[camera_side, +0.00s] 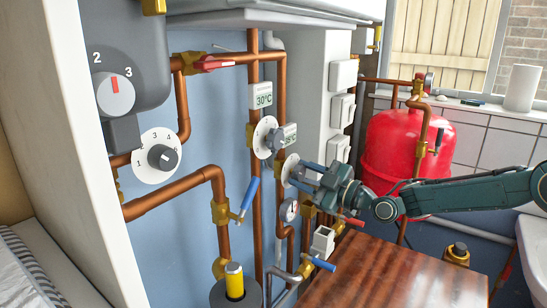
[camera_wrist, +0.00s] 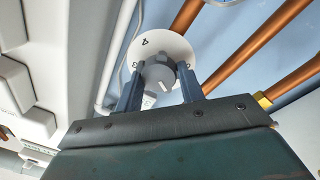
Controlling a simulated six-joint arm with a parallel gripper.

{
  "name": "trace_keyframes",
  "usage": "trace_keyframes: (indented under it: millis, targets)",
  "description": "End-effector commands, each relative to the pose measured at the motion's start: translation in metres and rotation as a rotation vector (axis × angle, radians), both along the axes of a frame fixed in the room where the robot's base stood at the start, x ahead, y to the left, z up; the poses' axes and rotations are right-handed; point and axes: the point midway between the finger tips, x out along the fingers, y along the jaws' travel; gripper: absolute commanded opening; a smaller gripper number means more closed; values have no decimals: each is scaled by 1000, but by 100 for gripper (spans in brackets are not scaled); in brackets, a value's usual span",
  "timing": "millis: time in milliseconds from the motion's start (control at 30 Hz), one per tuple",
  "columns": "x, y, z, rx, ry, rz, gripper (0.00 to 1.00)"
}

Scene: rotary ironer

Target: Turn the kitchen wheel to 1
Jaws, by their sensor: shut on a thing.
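My gripper (camera_side: 304,172) reaches from the right to a white dial disc (camera_side: 289,169) on the pipework. In the wrist view its two blue fingers (camera_wrist: 161,84) are shut on a grey knob (camera_wrist: 160,70), one finger on each side. The white disc (camera_wrist: 172,42) behind the knob shows a 4 at its upper left; other marks are partly covered. A pale pointer mark shows on the knob's lower edge. No label reading "kitchen" is legible.
Another white dial (camera_side: 264,137) is just up and left, with 30°C (camera_side: 262,96) and second (camera_side: 290,135) displays nearby. Copper pipes, a blue-handled valve (camera_side: 249,197) and a wooden top (camera_side: 400,270) surround the work.

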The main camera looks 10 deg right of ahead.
Motion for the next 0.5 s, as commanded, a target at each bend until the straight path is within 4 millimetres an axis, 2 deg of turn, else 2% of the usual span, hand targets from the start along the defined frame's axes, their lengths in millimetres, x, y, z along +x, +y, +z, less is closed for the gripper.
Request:
trace_keyframes:
  millis: [500]
  targets:
    - [1, -1, 1, -35, -37, -3, 16]
